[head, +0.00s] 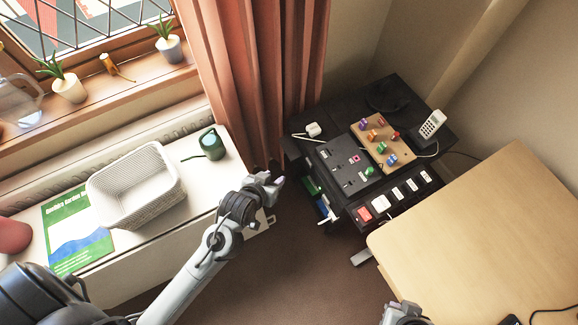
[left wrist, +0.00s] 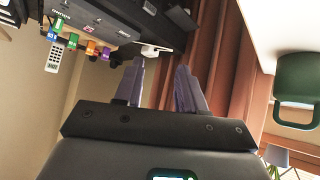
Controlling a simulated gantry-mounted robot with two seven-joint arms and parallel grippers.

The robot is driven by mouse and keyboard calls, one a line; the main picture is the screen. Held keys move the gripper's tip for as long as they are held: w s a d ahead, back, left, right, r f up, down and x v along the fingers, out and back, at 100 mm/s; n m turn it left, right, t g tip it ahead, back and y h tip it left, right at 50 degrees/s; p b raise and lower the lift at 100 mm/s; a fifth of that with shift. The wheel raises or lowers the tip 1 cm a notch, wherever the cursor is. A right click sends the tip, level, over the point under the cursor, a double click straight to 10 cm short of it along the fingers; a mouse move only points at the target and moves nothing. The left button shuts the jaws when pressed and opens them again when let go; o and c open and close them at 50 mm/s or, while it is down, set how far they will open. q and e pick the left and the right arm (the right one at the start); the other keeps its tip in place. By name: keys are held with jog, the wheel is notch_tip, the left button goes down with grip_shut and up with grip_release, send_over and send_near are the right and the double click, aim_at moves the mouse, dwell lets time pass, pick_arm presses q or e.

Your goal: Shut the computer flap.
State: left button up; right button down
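A black computer-like unit (head: 338,165) stands beyond the far edge of the desk. Its dark top carries slots and small coloured pieces. A dark strip with red and white keys (head: 381,203) juts out along its near side; I cannot tell for sure which part is the flap. My left gripper (head: 268,186) is left of the unit, apart from it, in front of the curtain. In the left wrist view its two fingers (left wrist: 160,88) are apart with nothing between them. My right gripper (head: 403,312) shows only partly at the bottom edge.
A wooden board with coloured pegs (head: 365,131) and a white phone (head: 432,123) lie on the unit. A wooden desk (head: 480,225) is at right. A white basket (head: 137,188) and green mug (head: 212,143) stand on the left ledge. A pink curtain (head: 255,70) hangs behind.

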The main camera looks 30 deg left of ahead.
pick_arm(q)
jog(key=w+a+f+n+t+y+b, duration=0.1)
jog(key=w+f+t+b, duration=0.1)
jog(key=w+f+b, duration=0.3)
jog(key=w+f+n+t+y+b, duration=0.1)
jog(key=w+f+b, duration=0.1)
jog(key=f+b, duration=0.5)
jog(key=n+t+y+b, duration=0.35)
jog(key=y+b, duration=0.35)
jog(key=b, duration=1.2)
send_near(289, 156)
notch_tip(289, 156, down, 3)
jog(key=w+a, duration=0.1)
jog(key=a, duration=0.1)
notch_tip(289, 156, down, 4)
jog(key=w+d+t+y+b, duration=0.1)
jog(key=t+y+b, duration=0.25)
jog(key=b, duration=0.65)
jog(key=shift+g, duration=0.6)
jog(key=b+x, duration=0.1)
jog(key=x, duration=0.2)
jog(key=b+x, duration=0.1)
jog(key=x, duration=0.2)
jog(key=b+x, duration=0.1)
jog(key=x, duration=0.3)
jog(key=shift+w+d+r, duration=0.15)
jog(key=shift+d+r, duration=0.05)
